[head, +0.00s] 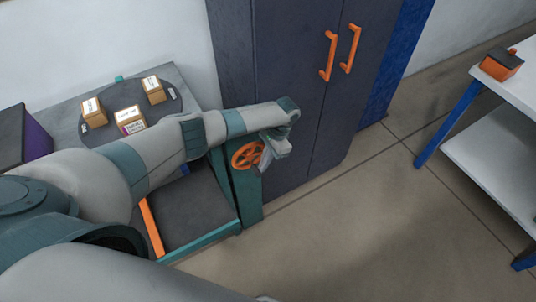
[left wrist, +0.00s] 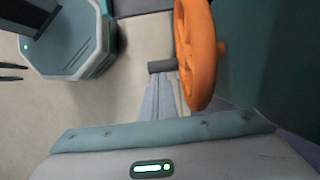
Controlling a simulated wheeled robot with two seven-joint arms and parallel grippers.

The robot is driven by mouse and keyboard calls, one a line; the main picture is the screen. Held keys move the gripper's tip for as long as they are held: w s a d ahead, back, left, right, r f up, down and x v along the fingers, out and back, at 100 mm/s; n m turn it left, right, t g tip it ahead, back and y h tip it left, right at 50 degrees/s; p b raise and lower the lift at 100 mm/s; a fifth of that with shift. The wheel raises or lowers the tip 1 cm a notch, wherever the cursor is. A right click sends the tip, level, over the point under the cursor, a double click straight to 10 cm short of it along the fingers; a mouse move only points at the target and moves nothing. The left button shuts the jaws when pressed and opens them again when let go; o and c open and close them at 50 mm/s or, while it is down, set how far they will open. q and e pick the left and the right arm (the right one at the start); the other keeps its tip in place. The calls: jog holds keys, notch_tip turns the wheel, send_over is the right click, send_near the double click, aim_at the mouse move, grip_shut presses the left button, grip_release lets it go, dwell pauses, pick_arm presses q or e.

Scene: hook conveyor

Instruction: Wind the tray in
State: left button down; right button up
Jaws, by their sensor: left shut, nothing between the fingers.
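An orange handwheel (head: 247,155) is mounted on the teal post of a low teal frame in the head view. It also shows edge-on in the left wrist view (left wrist: 198,55). My left gripper (head: 276,150) is beside the wheel, on its right in the head view. Its fingers (left wrist: 165,92) are shut with nothing between them. A short dark grey piece lies between the fingertips and the wheel rim; I cannot tell whether they touch. A dark flat tray (head: 193,212) with an orange strip on its left lies inside the frame, partly hidden by my arm.
A dark round plate (head: 163,107) with several small labelled boxes lies behind my arm. A dark cabinet (head: 285,60) with orange handles stands close behind the gripper. A white table (head: 500,160) with blue legs stands at the right. The floor between is clear.

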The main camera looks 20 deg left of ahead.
pick_arm(q)
jog(key=shift+s+a+f+g+y+b, duration=0.3)
jog(key=shift+s+f+g+y+b, duration=0.15)
jog(key=shift+f+g+b, duration=0.4)
jog(key=shift+r, duration=0.35)
